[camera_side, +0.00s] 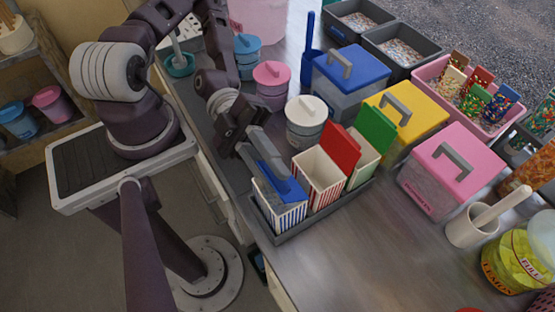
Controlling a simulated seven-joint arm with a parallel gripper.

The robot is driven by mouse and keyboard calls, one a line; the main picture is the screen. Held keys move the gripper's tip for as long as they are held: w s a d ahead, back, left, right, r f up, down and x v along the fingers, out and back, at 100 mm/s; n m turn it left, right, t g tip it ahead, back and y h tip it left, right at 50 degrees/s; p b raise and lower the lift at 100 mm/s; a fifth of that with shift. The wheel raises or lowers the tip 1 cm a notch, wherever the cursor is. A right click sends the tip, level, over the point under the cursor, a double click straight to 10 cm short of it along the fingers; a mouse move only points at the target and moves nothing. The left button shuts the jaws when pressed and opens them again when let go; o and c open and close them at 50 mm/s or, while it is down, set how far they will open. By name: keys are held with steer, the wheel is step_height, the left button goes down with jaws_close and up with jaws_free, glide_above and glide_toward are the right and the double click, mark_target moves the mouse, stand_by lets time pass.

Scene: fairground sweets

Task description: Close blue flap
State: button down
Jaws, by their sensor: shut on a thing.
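The blue flap (283,185) belongs to the blue-striped box (280,214), at the left end of a row of three. It leans low over the box's opening, tilted, and part of the opening still shows at its left. My gripper (276,168) is over this box with its grey fingers shut on the blue flap; the exact contact is partly hidden. The red flap (341,147) on the red-striped box (319,180) and the green flap (376,128) on the box behind it both stand up, with those boxes open.
The three boxes stand in a dark grey tray (325,212). Blue (350,72), yellow (405,118) and pink (454,163) lidded bins stand to the right. The steel counter (370,255) in front is clear.

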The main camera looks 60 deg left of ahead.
steer(key=shift+s+f+m, duration=0.25)
steer(key=shift+m, duration=0.5)
steer(key=shift+s+f+m, duration=0.2)
steer(key=shift+f+m, duration=0.05)
steer(key=shift+m, duration=0.5)
steer(key=c, duration=1.4)
jaws_free()
steer(key=shift+f, duration=0.1)
steer(key=shift+c, duration=0.2)
